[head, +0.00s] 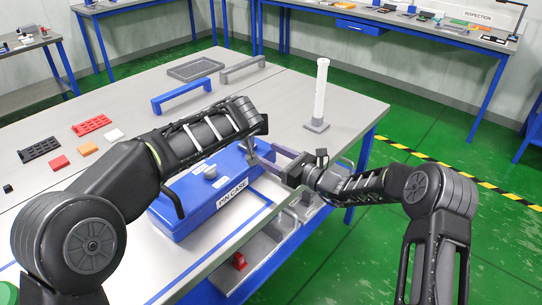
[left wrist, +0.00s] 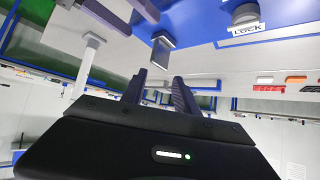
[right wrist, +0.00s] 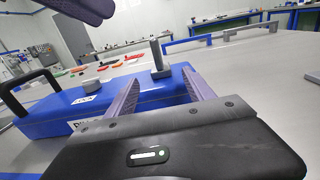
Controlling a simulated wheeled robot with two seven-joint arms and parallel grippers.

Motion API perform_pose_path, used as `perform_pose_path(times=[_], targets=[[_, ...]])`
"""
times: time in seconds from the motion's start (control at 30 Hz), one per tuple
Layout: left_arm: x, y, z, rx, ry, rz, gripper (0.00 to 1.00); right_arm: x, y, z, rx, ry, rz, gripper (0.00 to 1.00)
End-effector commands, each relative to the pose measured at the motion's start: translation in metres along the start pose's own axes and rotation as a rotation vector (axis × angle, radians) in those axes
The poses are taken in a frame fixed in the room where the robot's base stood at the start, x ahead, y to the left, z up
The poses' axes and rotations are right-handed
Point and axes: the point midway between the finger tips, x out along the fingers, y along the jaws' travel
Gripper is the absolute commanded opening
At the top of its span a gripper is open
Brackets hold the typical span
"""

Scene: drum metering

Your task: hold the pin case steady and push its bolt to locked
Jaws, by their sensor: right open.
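The blue pin case (head: 180,208) lies on the table in the head view, with a black handle at its near left. A round grey knob (head: 210,172) sits on its top beside a small label, which reads LOCK in the left wrist view. An upright grey post (right wrist: 157,57) stands at the case's far right end; which part is the bolt is unclear. My right gripper (right wrist: 162,92) is open, with the post beyond and between its fingers in its wrist view. My left gripper (left wrist: 160,88) is open and empty; its fingers are hidden in the head view.
A white column on a grey foot (head: 318,95) stands at the table's back right. Blue (head: 181,95) and grey (head: 243,69) bar handles and a dark tray (head: 195,68) lie behind. Red, orange and white blocks lie to the left. My left forearm passes over the case.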

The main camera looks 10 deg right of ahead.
Motion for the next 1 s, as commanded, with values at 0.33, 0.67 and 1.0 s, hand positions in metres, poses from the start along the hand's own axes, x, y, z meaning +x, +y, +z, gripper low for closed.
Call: perform_pose_path(times=[0.33,0.67,1.0], targets=[[0.0,0.0,0.0,0.0,0.0,0.0,0.36,0.01,0.001,-0.001,-0.002,0.003,0.002,0.62],[0.0,0.0,0.0,0.0,0.0,0.0,0.36,0.057,0.002,-0.001,-0.003,0.003,0.003,0.62],[0.0,0.0,0.0,0.0,0.0,0.0,0.36,0.078,0.001,-0.001,-0.002,0.004,0.001,0.62]])
